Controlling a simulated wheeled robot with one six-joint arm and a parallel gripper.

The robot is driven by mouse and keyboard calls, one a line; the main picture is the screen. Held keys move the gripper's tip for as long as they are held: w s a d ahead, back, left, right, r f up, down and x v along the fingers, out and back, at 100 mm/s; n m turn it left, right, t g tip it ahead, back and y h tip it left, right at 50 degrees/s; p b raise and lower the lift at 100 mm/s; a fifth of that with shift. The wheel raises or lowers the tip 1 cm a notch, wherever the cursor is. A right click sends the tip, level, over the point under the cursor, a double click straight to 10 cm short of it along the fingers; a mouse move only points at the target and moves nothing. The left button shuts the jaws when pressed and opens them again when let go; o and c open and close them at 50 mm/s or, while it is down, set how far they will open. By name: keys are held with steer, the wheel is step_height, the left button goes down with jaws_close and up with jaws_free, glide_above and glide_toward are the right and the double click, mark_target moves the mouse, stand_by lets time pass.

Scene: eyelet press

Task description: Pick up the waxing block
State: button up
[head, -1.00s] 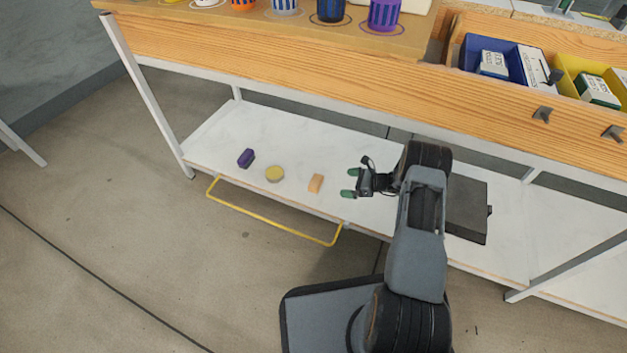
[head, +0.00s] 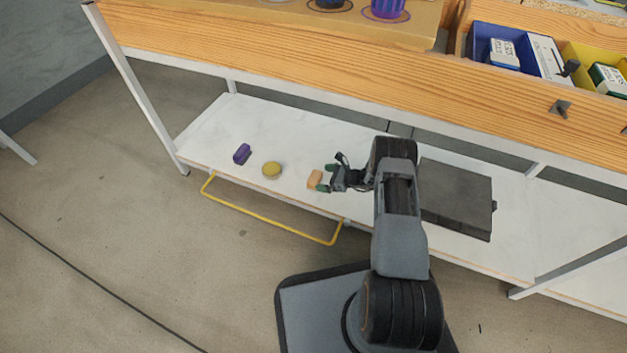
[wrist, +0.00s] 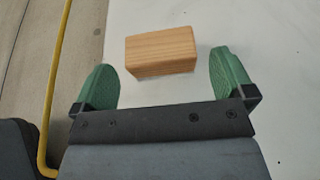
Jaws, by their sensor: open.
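A small wooden block (head: 314,179), plain light brown, lies on the white lower shelf (head: 262,120) under the bench. I take it as the waxing block. My gripper (head: 326,178), with green fingertips, is open and empty just to its right. In the wrist view the block (wrist: 160,51) lies ahead of my gripper (wrist: 164,82), between the lines of the two fingers. Its near edge is about level with the fingertips, and neither finger visibly touches it. Whether the fingertips are at the block's height is hard to tell.
A dark flat box (head: 456,198) lies to the right. A yellow rail (head: 265,219) runs along the shelf's front; the bench top (head: 290,62) overhangs behind.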

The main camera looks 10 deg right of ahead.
mark_target(318, 178)
steer(key=x, duration=0.4)
steer(key=shift+s, duration=0.1)
steer(key=c, duration=0.8)
